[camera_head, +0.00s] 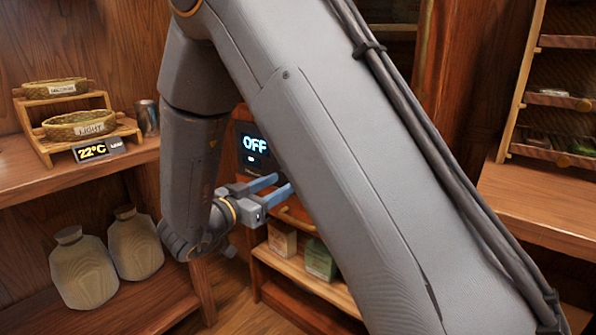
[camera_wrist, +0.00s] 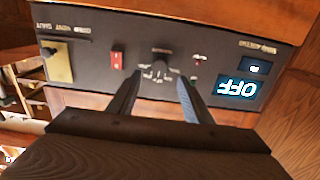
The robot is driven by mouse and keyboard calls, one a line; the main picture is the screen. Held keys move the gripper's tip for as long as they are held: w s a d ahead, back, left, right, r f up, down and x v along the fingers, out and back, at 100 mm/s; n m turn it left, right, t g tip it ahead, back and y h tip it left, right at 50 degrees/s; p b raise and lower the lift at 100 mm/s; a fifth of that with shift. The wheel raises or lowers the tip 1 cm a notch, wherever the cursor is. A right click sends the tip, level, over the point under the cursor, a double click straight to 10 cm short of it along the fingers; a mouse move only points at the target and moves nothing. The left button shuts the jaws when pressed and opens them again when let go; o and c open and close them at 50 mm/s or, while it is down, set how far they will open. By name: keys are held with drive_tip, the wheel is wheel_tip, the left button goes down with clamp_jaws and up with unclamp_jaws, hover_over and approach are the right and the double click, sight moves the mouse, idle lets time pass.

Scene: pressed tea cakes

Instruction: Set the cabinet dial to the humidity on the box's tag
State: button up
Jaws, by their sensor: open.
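The cabinet's dark control panel (camera_wrist: 100,58) shows upside down in the wrist view. A dark dial (camera_wrist: 160,61) with white marks around it sits near its middle; its setting is not readable. The panel's display (camera_wrist: 237,88) reads OFF, and it also shows in the head view (camera_head: 255,145). My gripper (camera_wrist: 158,82) is open and empty, its two fingers pointing at the panel on either side of the dial; contact cannot be told. In the head view my gripper (camera_head: 283,184) is just below the display. A beige box (camera_head: 282,240) and a green box (camera_head: 320,260) stand on a low shelf; no tag is legible.
The panel also has a red switch (camera_wrist: 118,58) and a yellow plate (camera_wrist: 57,62). At left, a shelf holds two baskets, a 22°C readout (camera_head: 92,151) and a metal cup (camera_head: 146,117). Two jars (camera_head: 83,268) stand below. Shelving (camera_head: 560,98) is at right. My arm hides the middle.

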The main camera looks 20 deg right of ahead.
drive_tip(key=b+x, duration=0.1)
drive_tip(key=x, duration=0.6)
drive_tip(key=shift+d, duration=0.25)
drive_tip(key=shift+w, duration=0.15)
drive_tip(key=shift+c, duration=0.3)
drive_tip(key=c, duration=1)
